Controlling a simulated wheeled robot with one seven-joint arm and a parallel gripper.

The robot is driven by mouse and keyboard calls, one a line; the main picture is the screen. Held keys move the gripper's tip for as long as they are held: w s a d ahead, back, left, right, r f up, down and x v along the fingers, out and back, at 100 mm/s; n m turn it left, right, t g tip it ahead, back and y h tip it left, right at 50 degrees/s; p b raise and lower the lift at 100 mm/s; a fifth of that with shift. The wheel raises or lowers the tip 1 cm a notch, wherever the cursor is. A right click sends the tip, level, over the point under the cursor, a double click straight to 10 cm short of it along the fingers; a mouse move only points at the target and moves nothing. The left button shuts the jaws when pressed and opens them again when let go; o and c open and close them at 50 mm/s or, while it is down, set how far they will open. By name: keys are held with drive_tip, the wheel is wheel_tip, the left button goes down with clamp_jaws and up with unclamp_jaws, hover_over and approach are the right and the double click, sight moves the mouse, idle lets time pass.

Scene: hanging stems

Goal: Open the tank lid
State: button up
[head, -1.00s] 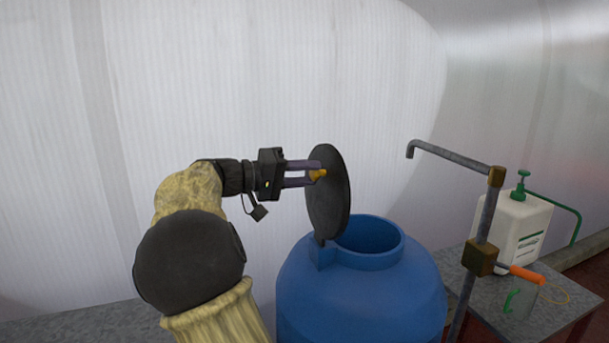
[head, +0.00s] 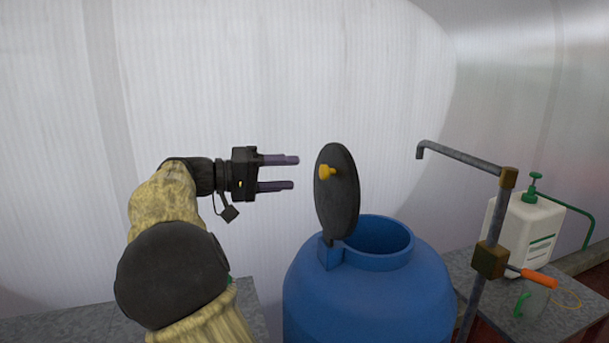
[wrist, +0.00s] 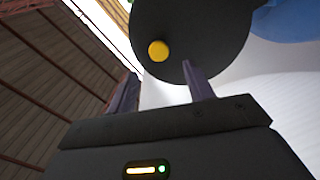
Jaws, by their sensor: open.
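The blue tank (head: 370,290) stands in the lower middle of the head view, its round mouth uncovered. Its dark round lid (head: 345,205) stands upright on the hinge at the left side of the mouth. A yellow knob (head: 326,172) sticks out from the lid's left face. My gripper (head: 296,173) is open and empty, left of the knob and apart from it, its fingers pointing right. In the wrist view the lid (wrist: 200,30) and its yellow knob (wrist: 158,51) show beyond my two spread fingers.
A metal pipe stand (head: 485,230) with an orange-handled valve (head: 538,278) rises right of the tank. A white canister (head: 525,230) with a green pump top stands on a grey table (head: 570,318). Free space lies left of the lid, before the pale wall.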

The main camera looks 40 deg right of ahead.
drive_tip(key=f+v, duration=0.1)
drive_tip(key=v, duration=0.9)
drive_tip(key=shift+a+r, duration=0.3)
drive_tip(key=shift+r, duration=0.15)
drive_tip(key=shift+d+f, duration=0.1)
drive_tip(key=shift+d, duration=0.05)
drive_tip(key=s+d+f+n+t+y+p, duration=0.15)
drive_tip(key=f+n+y, duration=0.25)
drive_tip(key=f, duration=0.5)
drive_tip(key=s+d+f+n+t+y+p, duration=0.1)
drive_tip(key=s+f+n+t+y+p, duration=0.2)
drive_tip(key=f, duration=0.6)
drive_tip(key=s+a+f+t+y+p, duration=0.1)
drive_tip(key=s+a+f+y, duration=0.3)
drive_tip(key=s+a, duration=0.3)
drive_tip(key=s+a+f+n+t+y+p, duration=0.1)
drive_tip(key=s+a+f+t+y, duration=0.1)
drive_tip(key=s+a+f+y, duration=0.3)
drive_tip(key=shift+s+a+f+p, duration=0.35)
drive_tip(key=shift+s+a+f, duration=0.1)
drive_tip(key=shift+s+a, duration=0.6)
drive_tip(key=shift+d, duration=0.1)
